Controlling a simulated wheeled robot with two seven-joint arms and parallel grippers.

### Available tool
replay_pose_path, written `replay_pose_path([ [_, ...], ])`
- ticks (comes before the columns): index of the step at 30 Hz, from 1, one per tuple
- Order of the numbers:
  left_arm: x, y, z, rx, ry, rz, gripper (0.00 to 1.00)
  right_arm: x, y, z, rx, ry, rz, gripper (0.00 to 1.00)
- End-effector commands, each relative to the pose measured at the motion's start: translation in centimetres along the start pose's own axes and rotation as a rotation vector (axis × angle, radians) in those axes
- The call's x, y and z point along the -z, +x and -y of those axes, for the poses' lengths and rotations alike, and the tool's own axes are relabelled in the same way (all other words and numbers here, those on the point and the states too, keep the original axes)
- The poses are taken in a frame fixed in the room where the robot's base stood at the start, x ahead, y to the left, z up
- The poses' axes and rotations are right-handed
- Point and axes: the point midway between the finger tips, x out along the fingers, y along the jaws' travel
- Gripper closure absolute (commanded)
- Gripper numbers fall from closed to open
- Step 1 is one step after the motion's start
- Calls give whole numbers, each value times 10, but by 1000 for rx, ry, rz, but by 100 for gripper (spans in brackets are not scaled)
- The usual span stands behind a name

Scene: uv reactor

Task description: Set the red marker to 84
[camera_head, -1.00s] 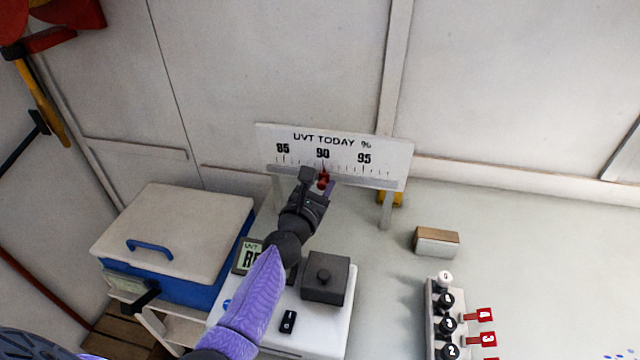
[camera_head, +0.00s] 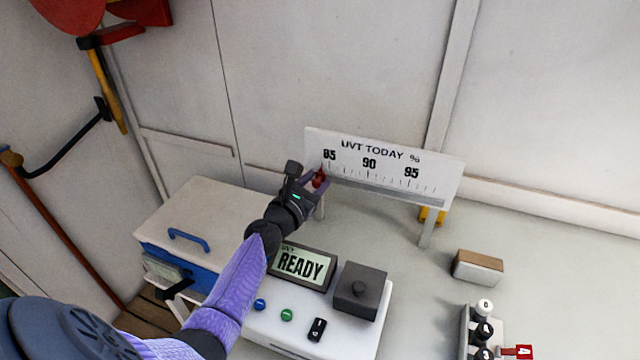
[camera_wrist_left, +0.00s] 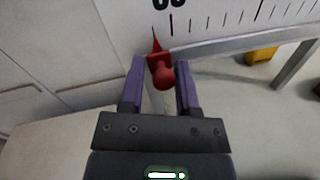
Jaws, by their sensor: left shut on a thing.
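The white scale board (camera_head: 440,178) reads "UVT TODAY %" with 85, 90 and 95 marked. The red marker (camera_head: 319,178) sits at the board's left end, below and slightly left of the 85. In the left wrist view the red marker (camera_wrist_left: 162,72) has its pointed tip about one tick spacing left of the long 85 tick. My left gripper (camera_wrist_left: 160,64) is shut on the marker's round knob, with a purple finger on each side. My right gripper is not in view.
A device with a screen (camera_head: 302,265) reading "READY" stands below the board, with a dark box (camera_head: 359,291) beside it. A blue and white cooler (camera_head: 195,215) is at left.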

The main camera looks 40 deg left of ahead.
Motion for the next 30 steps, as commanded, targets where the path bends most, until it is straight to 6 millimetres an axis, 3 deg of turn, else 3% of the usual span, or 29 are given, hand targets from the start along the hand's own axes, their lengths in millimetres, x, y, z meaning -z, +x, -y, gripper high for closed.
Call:
replay_pose_path([
  [1, 3, -1, 2, 5, 0, -6, 55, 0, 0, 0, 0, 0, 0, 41],
  [4, 2, -1, 2, 4, 0, -5, 37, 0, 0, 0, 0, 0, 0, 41],
  [14, 0, -5, 1, 2, 0, -2, 37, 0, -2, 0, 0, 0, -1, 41],
  [24, 1, -70, 1, 2, -1, -4, 37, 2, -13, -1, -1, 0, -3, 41],
  [30, 2, -96, 1, 3, 0, -4, 37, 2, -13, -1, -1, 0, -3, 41],
])
